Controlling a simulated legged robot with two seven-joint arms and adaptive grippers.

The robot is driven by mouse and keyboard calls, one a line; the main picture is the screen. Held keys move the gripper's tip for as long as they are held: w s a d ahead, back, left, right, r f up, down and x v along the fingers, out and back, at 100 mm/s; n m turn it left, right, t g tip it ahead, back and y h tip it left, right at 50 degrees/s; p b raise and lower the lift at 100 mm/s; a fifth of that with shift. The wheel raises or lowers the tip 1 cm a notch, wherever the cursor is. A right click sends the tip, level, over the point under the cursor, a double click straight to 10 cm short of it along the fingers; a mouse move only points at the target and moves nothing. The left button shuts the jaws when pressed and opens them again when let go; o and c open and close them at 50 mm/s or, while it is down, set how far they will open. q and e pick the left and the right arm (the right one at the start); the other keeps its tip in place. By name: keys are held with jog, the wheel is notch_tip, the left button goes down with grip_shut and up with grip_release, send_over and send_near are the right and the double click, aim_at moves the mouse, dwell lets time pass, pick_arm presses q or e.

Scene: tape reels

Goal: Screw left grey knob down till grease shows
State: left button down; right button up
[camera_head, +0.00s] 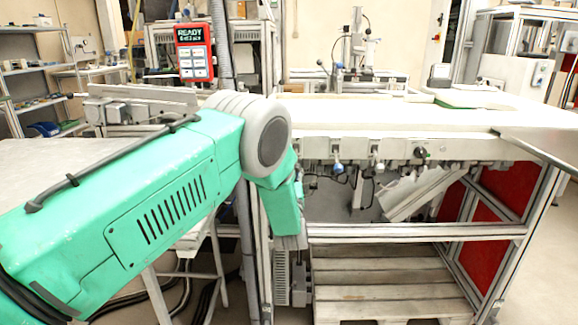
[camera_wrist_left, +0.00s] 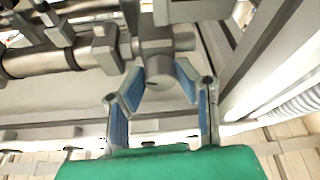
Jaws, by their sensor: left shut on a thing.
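In the left wrist view, a grey rounded knob (camera_wrist_left: 161,73) sits under a grey fitting. My left gripper (camera_wrist_left: 158,84) has its blue-padded fingers on both sides of the knob and is shut on it. No grease can be made out there. In the head view my green left arm reaches down at the front left of the bench, and its lower end hides the knob and the fingers. My right gripper is in neither view.
A grey pipe with clamps (camera_wrist_left: 40,62) runs beside the knob. The bench (camera_head: 400,118) has small valves along its front edge and a frame rail (camera_head: 420,232) below. A red display (camera_head: 194,52) reading READY stands behind my arm. A wooden pallet (camera_head: 385,292) lies underneath.

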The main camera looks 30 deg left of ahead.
pick_arm(q)
jog(key=m+h+p, duration=0.1)
jog(key=m, duration=0.2)
jog(key=m+t+h, duration=0.1)
jog(key=m+h, duration=0.1)
jog(key=m, duration=0.2)
jog(key=m+t+h+p, duration=0.1)
jog(key=m+h, duration=0.1)
jog(key=m, duration=0.2)
jog(key=shift+a+r+p, duration=0.1)
jog(key=shift+r+p, duration=0.25)
jog(key=shift+r, duration=0.05)
jog(key=m+h+p, duration=0.1)
jog(key=m+h, duration=0.1)
jog(key=m, duration=0.2)
jog(key=shift+m+h+p, duration=0.4)
jog(key=shift+m+h, duration=0.4)
jog(key=shift+m, duration=0.7)
jog(key=shift+f, duration=0.1)
jog(key=c, duration=1.3)
grip_release()
jog(key=shift+w+f, duration=0.1)
jog(key=shift+o, duration=0.2)
